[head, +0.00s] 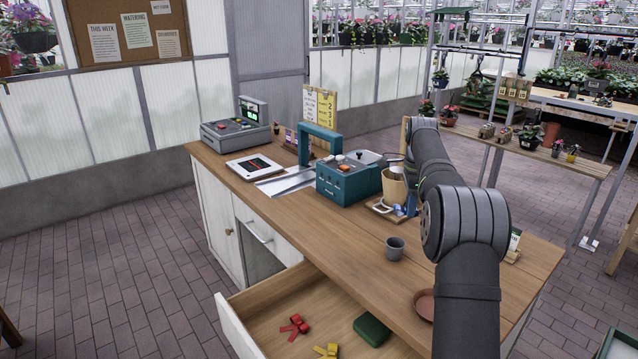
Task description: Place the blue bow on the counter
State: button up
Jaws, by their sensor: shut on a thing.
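The wooden counter (350,243) runs through the middle of the head view. My arm reaches up from the bottom right and bends down over its right part. My gripper (411,190) is small and mostly hidden by the arm links. It is shut on a small blue thing, which looks like the blue bow (411,204), low over the counter beside a tan pot. Whether the bow touches the surface I cannot tell. The open drawer (262,304) below holds a red bow (294,326), a yellow bow (327,351) and a green case (371,329).
A teal machine (348,180), the tan pot (394,187) and a grey cup (395,248) stand near the arm. A terracotta saucer (425,304) lies nearer. A cash register (238,128) and a tablet (254,166) are at the far end. The counter's front middle is clear.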

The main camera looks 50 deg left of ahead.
notch_tip(320, 180, down, 5)
send_over(366, 246)
notch_tip(366, 246, down, 6)
jog(key=shift+d+f, duration=0.1)
jog(key=shift+f, duration=2.05)
jog(key=shift+f, duration=0.1)
jog(key=o, duration=0.9)
notch_tip(366, 246, up, 12)
jog(key=shift+r, duration=0.1)
